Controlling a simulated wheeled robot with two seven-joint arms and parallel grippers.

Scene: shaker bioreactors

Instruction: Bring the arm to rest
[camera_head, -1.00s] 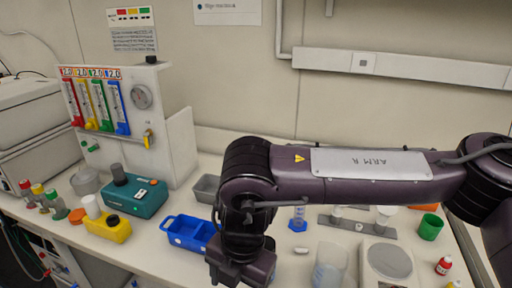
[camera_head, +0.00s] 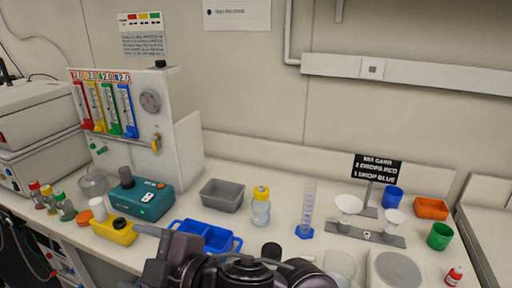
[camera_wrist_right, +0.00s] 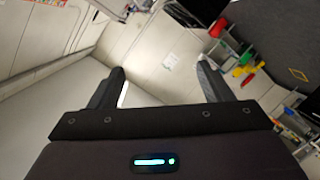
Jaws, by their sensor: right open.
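My right arm (camera_head: 245,272) is dark purple and lies low across the bottom edge of the head view, in front of the blue tray. My right gripper (camera_head: 150,232) points left there, with a grey finger close to the yellow box in the picture; whether they touch cannot be told. In the right wrist view my right gripper (camera_wrist_right: 160,85) has its two dark fingers wide apart with nothing between them. That view looks tilted past pale walls and floor. My left gripper is in neither view.
The bench holds a blue tray (camera_head: 238,243), yellow box (camera_head: 113,233), teal device (camera_head: 152,203), grey bin (camera_head: 222,196), yellow-capped bottle (camera_head: 261,208), measuring cylinder (camera_head: 308,208), balance (camera_head: 368,233) and green cup (camera_head: 440,236). A flowmeter panel (camera_head: 175,110) stands at the back left.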

